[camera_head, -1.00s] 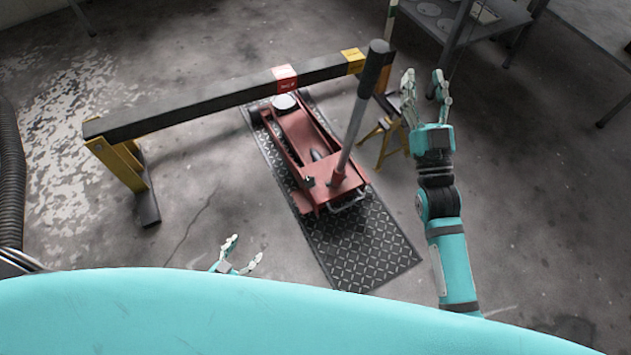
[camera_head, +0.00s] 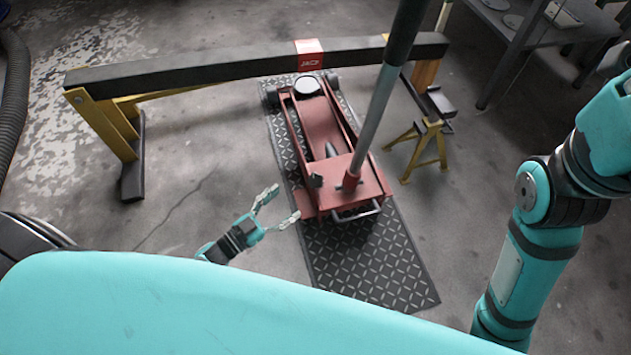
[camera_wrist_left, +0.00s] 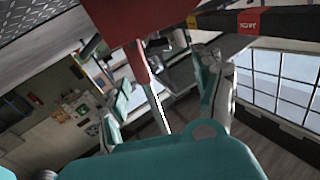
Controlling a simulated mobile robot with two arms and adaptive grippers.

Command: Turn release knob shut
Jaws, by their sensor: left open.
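The red floor jack (camera_head: 325,120) stands on a dark tread mat (camera_head: 375,268). A small dark knob (camera_head: 316,180), which looks like the release knob, sits on its near end, left of the handle socket. The long grey handle (camera_head: 375,115) rises from the socket, tilted up and right. My left gripper (camera_head: 283,206) is open and empty, just left of the jack's near left corner, fingers pointing toward it. In the left wrist view its fingers (camera_wrist_left: 168,80) are spread, with the jack's red body (camera_wrist_left: 115,18) above. The right gripper is out of view.
A black beam (camera_head: 200,72) on yellow legs spans behind and over the mat's far end. A small yellow stand (camera_head: 430,150) is right of the jack. A grey table (camera_head: 545,30) stands at the back right.

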